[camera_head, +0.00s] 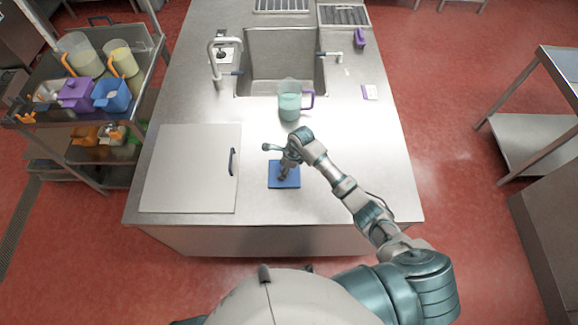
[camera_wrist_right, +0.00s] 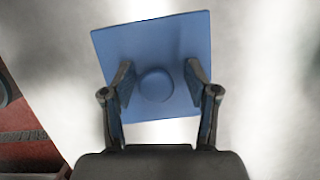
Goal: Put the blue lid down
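The blue lid (camera_head: 291,184) is a flat square plate that appears to lie on the steel counter near its front edge. In the right wrist view the lid (camera_wrist_right: 150,42) is slightly turned and has a round knob (camera_wrist_right: 156,85) in its middle. My right gripper (camera_head: 284,176) is right over the lid. Its fingers (camera_wrist_right: 160,70) stand apart on either side of the knob, with a visible gap on both sides. My left gripper is not in view.
A clear pitcher (camera_head: 289,104) with pale teal contents and a purple handle stands behind the lid, by the sink (camera_head: 283,50). A steel panel with a black handle (camera_head: 190,168) is to the left. A cart (camera_head: 150,75) holds several containers. The counter right of my arm is mostly clear.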

